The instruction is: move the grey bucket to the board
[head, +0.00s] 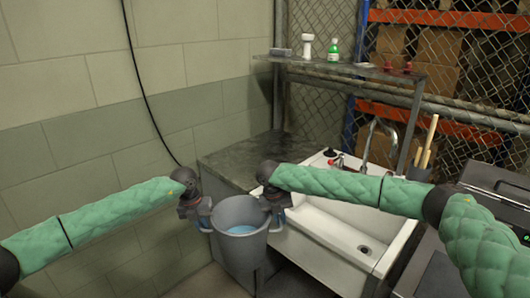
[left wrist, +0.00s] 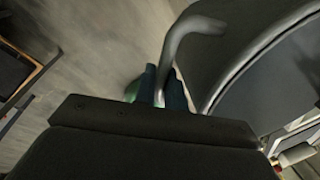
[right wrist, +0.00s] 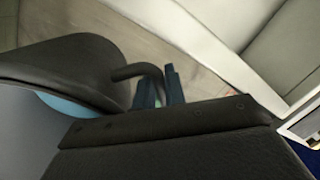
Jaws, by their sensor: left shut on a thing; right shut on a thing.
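The grey bucket (head: 240,250) is held upright between my two grippers in the head view, with light blue liquid inside it. My left gripper (head: 204,222) is shut on the handle at the bucket's left side. The left wrist view shows its dark fingers (left wrist: 162,88) around the curved grey handle (left wrist: 186,50). My right gripper (head: 275,212) is shut on the handle at the right side. Its fingers (right wrist: 157,88) close on a dark handle (right wrist: 135,71) in the right wrist view. The bucket's underside is out of clear sight. I cannot make out which surface is the board.
A white sink (head: 340,232) with a tap stands right of the bucket. A dark grey counter (head: 245,158) lies behind it, against the block wall (head: 85,110). A dark machine (head: 500,185) is at the right.

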